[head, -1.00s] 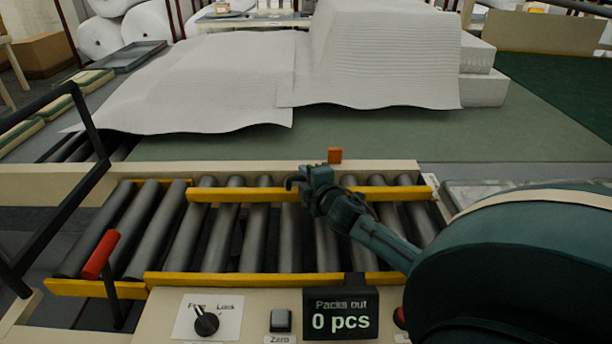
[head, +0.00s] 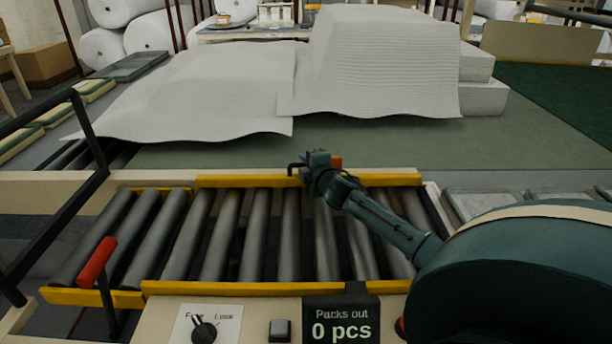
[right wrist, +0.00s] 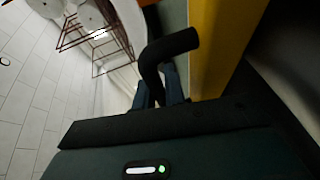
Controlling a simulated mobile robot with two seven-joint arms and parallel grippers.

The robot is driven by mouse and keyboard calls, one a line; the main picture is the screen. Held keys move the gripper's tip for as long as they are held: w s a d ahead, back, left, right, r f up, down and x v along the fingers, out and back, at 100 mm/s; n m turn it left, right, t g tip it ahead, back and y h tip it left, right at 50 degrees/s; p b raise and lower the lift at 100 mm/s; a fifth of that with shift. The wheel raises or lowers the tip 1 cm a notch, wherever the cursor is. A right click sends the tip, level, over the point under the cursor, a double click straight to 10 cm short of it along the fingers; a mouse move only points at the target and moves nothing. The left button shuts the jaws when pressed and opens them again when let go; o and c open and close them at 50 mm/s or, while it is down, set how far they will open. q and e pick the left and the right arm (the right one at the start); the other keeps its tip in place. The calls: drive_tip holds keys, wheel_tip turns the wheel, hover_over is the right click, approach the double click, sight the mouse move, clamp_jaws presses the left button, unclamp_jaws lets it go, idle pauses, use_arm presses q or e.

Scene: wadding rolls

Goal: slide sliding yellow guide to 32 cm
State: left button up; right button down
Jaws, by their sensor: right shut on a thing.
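The sliding yellow guide (head: 240,182) is the far yellow rail across the rollers. It lies close along the far beige frame edge. My right gripper (head: 308,168) is at the middle of this guide, shut on its black bent handle. In the right wrist view the handle (right wrist: 165,58) curves up from between the fingers (right wrist: 160,90), beside the yellow guide (right wrist: 218,45). An orange block (head: 337,161) shows just behind the gripper. I cannot read any scale for the guide. My left gripper is not in view.
A fixed-looking yellow rail (head: 250,288) runs along the near side of the rollers (head: 226,235). A red-handled lever (head: 97,262) stands at left. A knob (head: 203,330) and a "0 pcs" display (head: 341,321) are in front. White wadding (head: 200,90) lies beyond.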

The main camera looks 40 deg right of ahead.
drive_tip(key=shift+w+d, duration=0.15)
drive_tip(key=shift+w, duration=0.1)
drive_tip(key=c, duration=1.7)
unclamp_jaws()
drive_tip(key=shift+c, duration=0.2)
drive_tip(key=shift+s, duration=0.1)
drive_tip(key=v, duration=1.3)
drive_tip(key=shift+r+b, duration=0.1)
drive_tip(key=shift+b, duration=0.2)
